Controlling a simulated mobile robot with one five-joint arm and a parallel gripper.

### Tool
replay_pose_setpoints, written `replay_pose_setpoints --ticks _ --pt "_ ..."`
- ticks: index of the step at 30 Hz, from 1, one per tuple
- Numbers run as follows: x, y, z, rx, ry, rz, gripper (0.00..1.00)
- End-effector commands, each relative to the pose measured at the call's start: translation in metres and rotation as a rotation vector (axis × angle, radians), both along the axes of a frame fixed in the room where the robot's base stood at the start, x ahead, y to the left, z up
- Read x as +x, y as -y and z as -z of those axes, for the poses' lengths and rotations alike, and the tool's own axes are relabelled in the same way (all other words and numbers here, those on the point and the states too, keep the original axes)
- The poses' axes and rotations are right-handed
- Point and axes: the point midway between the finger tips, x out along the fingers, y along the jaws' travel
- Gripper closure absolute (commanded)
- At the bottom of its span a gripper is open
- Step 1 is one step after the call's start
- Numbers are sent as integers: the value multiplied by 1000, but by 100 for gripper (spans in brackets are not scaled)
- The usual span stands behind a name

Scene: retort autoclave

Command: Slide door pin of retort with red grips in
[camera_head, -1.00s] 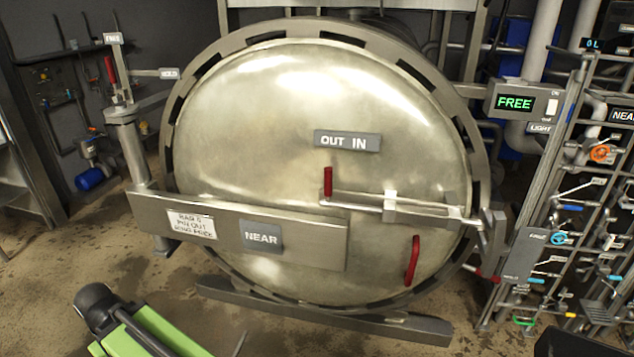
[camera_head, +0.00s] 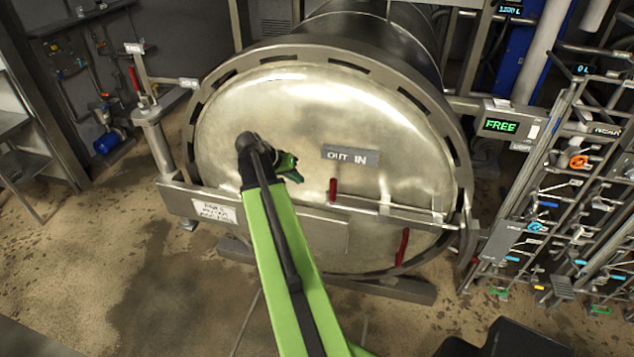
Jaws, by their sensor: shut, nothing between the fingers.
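The round steel door (camera_head: 330,110) of the retort faces me and looks shut. The door pin (camera_head: 365,205) is a horizontal bar low on the door's right half, with an upright red grip (camera_head: 333,190) at its left end. An "OUT IN" plate (camera_head: 351,155) sits just above it. A second red grip (camera_head: 402,247) stands lower right on the door. My gripper (camera_head: 296,174) is shut and empty in front of the door, left of the pin's red grip and apart from it in the picture. My green arm hides part of the door and its lower bar.
A post with a red lever (camera_head: 134,79) stands left of the door. A "FREE" display (camera_head: 501,125) is at right, beside a rack of pipes and valves (camera_head: 575,190). A low steel beam (camera_head: 390,288) runs under the door. The floor in front is mostly clear.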

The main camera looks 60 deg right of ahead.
Motion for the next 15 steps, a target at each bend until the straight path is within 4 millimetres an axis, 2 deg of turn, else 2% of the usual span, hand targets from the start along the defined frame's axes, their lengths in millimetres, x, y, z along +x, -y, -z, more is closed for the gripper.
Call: replay_pose_setpoints --ticks 5,15 --pt "-5 13 28 2 0 1 100" --pt "-22 53 88 4 0 -1 100"
